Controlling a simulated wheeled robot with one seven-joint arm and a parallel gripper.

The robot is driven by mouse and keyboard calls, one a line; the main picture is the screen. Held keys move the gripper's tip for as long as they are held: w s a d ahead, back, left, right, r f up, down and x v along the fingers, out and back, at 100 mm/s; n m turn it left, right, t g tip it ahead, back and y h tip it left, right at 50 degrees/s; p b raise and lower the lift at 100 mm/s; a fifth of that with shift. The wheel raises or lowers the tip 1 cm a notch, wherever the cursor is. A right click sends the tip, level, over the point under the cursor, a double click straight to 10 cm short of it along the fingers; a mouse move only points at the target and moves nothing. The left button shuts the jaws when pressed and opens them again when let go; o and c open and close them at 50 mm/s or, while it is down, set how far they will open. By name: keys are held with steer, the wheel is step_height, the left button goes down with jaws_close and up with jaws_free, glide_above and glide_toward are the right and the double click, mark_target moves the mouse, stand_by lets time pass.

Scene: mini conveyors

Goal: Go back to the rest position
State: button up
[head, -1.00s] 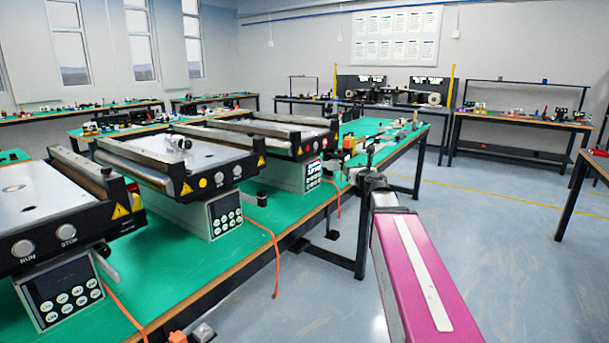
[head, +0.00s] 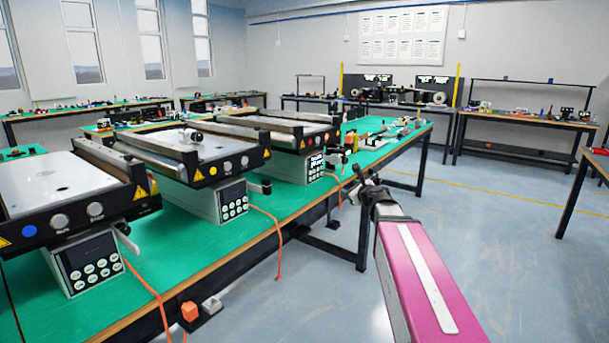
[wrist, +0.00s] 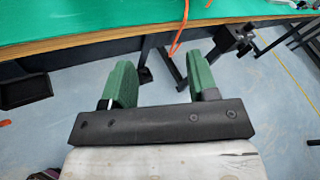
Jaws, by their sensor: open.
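My gripper (wrist: 160,82) shows in the wrist view with its two green fingers spread apart. Nothing is between them; the floor and the bench's underside show beyond. In the head view my gripper (head: 362,180) is at the end of my magenta arm, small and dark, to the right of the green bench (head: 205,262). It is over the aisle floor, apart from the conveyors.
Several mini conveyors stand in a row on the bench, the nearest (head: 75,190) at left. The bench's wooden edge (wrist: 90,42) lies just ahead in the wrist view. Orange cables (head: 279,240) hang over the edge. The blue-grey floor (head: 500,240) at right is clear.

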steer(key=s+a+f+n+g, duration=0.2)
steer(key=s+f+n+g, duration=0.25)
steer(key=f+n, duration=0.3)
steer(key=s+a+f+n+g, duration=0.25)
steer(key=s+f+n, duration=0.3)
steer(key=f, duration=0.35)
steer(key=s+d+f+n+g+h, duration=0.3)
steer(key=s+f+n, duration=0.3)
steer(key=s, duration=0.1)
steer(key=s+d+f+n+g+h, duration=0.2)
steer(key=s+f+n+g+h, duration=0.1)
steer(key=s+f+n, duration=0.4)
steer(key=shift+s+d+f+g, duration=0.3)
steer(key=shift+d+g, duration=0.1)
steer(key=shift+g, duration=0.4)
